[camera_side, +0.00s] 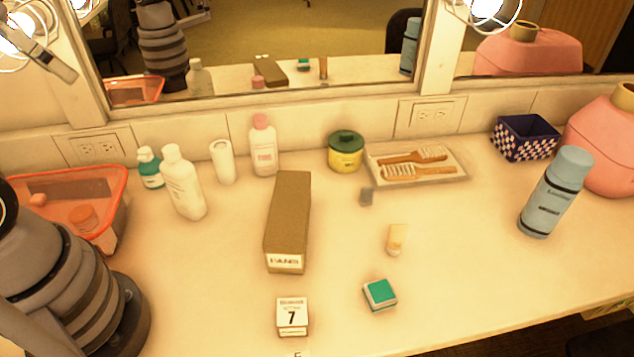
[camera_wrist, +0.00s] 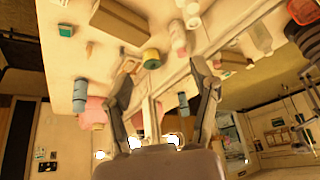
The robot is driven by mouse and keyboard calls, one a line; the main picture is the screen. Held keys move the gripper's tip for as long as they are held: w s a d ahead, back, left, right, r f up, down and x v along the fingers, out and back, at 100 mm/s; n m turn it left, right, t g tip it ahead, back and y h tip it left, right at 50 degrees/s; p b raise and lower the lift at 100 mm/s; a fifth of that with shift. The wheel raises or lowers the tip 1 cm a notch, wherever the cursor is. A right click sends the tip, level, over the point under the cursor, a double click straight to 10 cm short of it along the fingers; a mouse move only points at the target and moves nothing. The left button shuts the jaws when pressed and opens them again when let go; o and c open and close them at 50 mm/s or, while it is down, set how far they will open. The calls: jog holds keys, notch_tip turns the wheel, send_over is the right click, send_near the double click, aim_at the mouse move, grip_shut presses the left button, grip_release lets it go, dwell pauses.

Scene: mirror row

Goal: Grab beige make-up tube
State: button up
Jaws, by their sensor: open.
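The beige make-up tube (camera_side: 397,239) stands on the pale counter, right of the middle in the side view, behind a small green-topped box (camera_side: 380,294). In the wrist view a small pale shape that looks like the tube (camera_wrist: 89,48) is near the green box (camera_wrist: 66,30), but it is too small to be sure. My gripper (camera_wrist: 162,78) is open in the wrist view, with its two fingers wide apart and nothing between them. The gripper itself is out of the side view, so its distance from the tube cannot be told.
A long brown box (camera_side: 288,222) lies left of the tube. A tray with brushes (camera_side: 415,164) and a yellow jar (camera_side: 346,152) stand behind it. A blue bottle (camera_side: 555,193) stands at right. The mirror (camera_side: 280,45) rises along the back.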

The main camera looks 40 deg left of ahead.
jog(key=w+d+f+m+g+y, duration=0.1)
jog(key=w+d+f+m+y, duration=0.15)
jog(key=w+m, duration=0.55)
jog(key=w+d+f+m+g+y, duration=0.1)
jog(key=w+d+f+m+y, duration=0.2)
jog(key=w, duration=0.9)
jog(key=m+t+y, duration=0.2)
jog(key=m+t, duration=0.3)
jog(key=m, duration=0.8)
send_over(396, 241)
jog(key=s+a, duration=0.1)
jog(key=a, duration=0.8)
notch_tip(396, 241, down, 17)
jog(key=s+d+f+m+t+h, duration=0.1)
jog(key=d+f+m, duration=0.1)
jog(key=d+f, duration=0.1)
jog(key=s+d+f+m+t+h, duration=0.1)
jog(key=d+f+m, duration=0.2)
jog(key=f, duration=0.3)
jog(key=s+d+f+m+t+h, duration=0.1)
jog(key=d+f+m+t, duration=0.1)
jog(key=d+f+m, duration=0.1)
jog(key=shift+s+d+f, duration=0.3)
jog(key=shift+d+f, duration=0.45)
jog(key=shift+f, duration=0.15)
jog(key=shift+w+f, duration=0.25)
jog(key=x, duration=0.6)
jog(key=shift+w+a, duration=0.15)
jog(key=shift+w, duration=0.15)
jog(key=c, duration=1)
